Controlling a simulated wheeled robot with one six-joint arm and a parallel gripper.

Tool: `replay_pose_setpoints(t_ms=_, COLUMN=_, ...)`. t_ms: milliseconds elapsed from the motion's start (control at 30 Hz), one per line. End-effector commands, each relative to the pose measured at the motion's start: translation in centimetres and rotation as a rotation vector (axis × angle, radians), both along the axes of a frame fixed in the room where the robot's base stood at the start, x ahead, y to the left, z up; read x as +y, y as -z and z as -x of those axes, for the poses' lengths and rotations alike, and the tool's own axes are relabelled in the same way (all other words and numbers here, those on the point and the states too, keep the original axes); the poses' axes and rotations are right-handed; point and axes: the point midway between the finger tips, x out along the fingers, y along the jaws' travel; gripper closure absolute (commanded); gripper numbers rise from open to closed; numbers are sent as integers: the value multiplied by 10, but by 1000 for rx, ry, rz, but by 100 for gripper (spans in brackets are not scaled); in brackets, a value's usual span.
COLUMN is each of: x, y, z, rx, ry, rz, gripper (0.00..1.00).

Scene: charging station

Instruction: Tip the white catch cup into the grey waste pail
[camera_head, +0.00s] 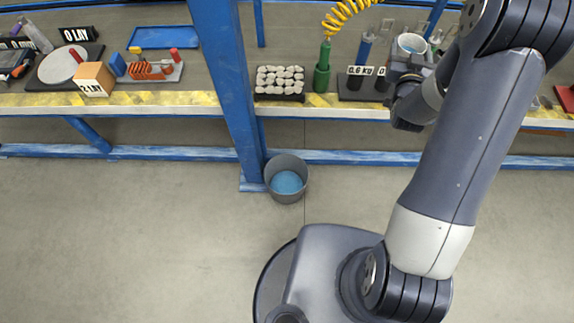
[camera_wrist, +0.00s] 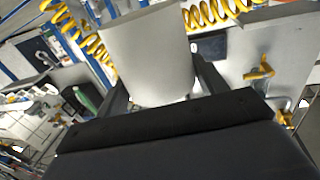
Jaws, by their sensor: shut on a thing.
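The white catch cup (camera_head: 411,43) is in my gripper (camera_head: 409,66), above the bench at the upper right of the head view. Its round opening faces up, so it looks about upright; its contents are not clear. In the wrist view the cup (camera_wrist: 150,55) fills the space between the two dark fingers, which are shut on its sides. The grey waste pail (camera_head: 289,196) stands on the floor by the blue post, below and left of my gripper. Its inside shows blue at the bottom. The pail cannot be made out in the wrist view.
The blue post (camera_head: 226,80) rises between my gripper and the left bench section. A tray of white pieces (camera_head: 280,82), a green holder (camera_head: 322,77) and a scale display (camera_head: 361,71) stand on the bench. A yellow coiled hose (camera_head: 345,14) hangs above. Open floor surrounds the pail's front.

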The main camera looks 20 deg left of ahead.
Motion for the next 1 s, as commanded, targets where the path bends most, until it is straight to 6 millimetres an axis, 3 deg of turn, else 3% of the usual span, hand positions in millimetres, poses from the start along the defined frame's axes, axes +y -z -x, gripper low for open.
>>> replay_pose_setpoints(t_ms=33, x=9, y=32, z=0, rx=0, ry=-23, rz=1, gripper=55)
replay_pose_setpoints(t_ms=200, x=44, y=88, z=9, rx=2, ry=-124, rz=0, gripper=55)
replay_pose_setpoints(t_ms=567, x=119, y=194, z=55, rx=4, ry=-362, rz=2, gripper=55)
replay_pose_setpoints(t_ms=1000, x=196, y=316, z=134, rx=2, ry=-660, rz=2, gripper=55)
